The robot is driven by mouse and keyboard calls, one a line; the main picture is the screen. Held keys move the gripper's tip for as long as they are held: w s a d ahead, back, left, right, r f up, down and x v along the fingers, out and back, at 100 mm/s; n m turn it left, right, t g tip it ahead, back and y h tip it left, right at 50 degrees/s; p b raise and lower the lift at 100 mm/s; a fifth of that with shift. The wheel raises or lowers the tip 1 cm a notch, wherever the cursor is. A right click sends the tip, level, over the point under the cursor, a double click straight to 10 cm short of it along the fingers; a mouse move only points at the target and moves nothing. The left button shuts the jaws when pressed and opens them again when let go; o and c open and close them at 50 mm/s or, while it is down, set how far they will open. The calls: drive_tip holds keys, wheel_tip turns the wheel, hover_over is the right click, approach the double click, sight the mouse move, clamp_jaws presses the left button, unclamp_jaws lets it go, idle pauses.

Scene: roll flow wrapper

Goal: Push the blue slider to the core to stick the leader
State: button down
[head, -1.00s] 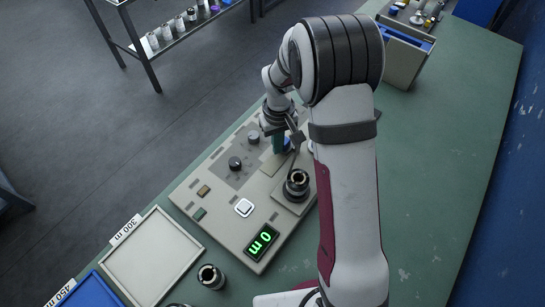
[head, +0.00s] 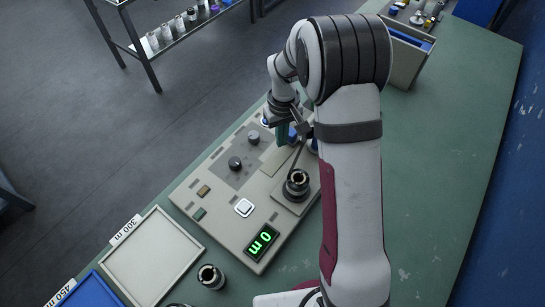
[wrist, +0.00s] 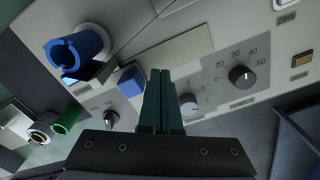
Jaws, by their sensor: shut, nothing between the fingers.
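My gripper (head: 283,137) is over the far part of the beige machine panel. In the wrist view its green fingers (wrist: 160,92) are shut together and empty. The blue slider (wrist: 130,80) is a small block just left of the fingertips; I cannot tell whether they touch. In the head view, the slider (head: 292,133) shows beside the fingers, partly hidden. A dark core (head: 297,184) stands upright on a raised plate, apart from the gripper. A pale flat strip (head: 278,159), perhaps the leader, lies between them.
Knobs (head: 235,163), a white button (head: 244,207) and a green display (head: 262,242) are on the panel. A blue cylinder (wrist: 78,52) is left of the slider in the wrist view. A loose core (head: 211,276) and a pale tray (head: 152,259) are at the front.

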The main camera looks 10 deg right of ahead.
wheel_tip(320, 180, up, 7)
drive_tip(key=shift+f, duration=0.2)
idle(0.4)
drive_tip(key=s+r+m, duration=0.2)
drive_tip(key=s+r, duration=0.2)
drive_tip(key=s, duration=0.3)
drive_tip(key=s+r+m, duration=0.2)
drive_tip(key=s+r, duration=0.3)
drive_tip(key=s, duration=0.3)
drive_tip(key=s+a+m+y, duration=0.1)
drive_tip(key=s+m, duration=0.3)
drive_tip(key=s, duration=1)
drive_tip(key=shift+a+f+m+y, duration=0.3)
drive_tip(key=shift+a+y, duration=0.1)
drive_tip(key=shift+a, duration=0.1)
